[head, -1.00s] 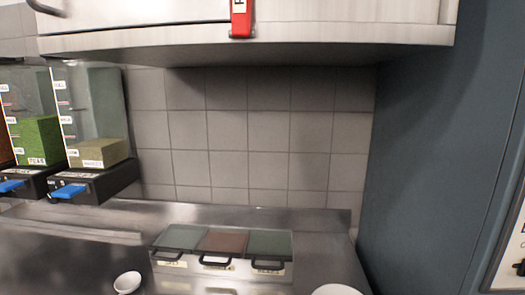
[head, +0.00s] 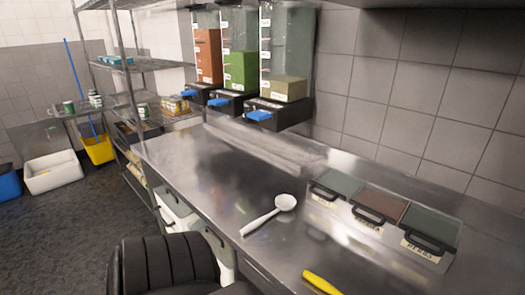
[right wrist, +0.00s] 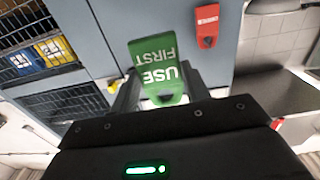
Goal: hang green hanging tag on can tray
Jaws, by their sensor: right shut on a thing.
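A green tag (right wrist: 156,68) with white "USE FIRST" lettering shows upside down in the right wrist view. My right gripper (right wrist: 162,84) is shut on its lower end there. The tag is in front of a blue-grey cabinet and appears clear of other things. In the head view, several cans (head: 143,110) stand on the metal shelf rack (head: 125,66) at the left. They are small, and I cannot tell which surface is the can tray. My left gripper is not in view.
A steel counter (head: 190,165) holds a white ladle (head: 270,213), a yellow-handled thing (head: 322,283) and lidded containers (head: 383,207). Dispensers (head: 240,75) are mounted above it. A white bin (head: 53,172) and yellow bucket (head: 98,149) stand left; the floor (head: 60,240) before them is clear.

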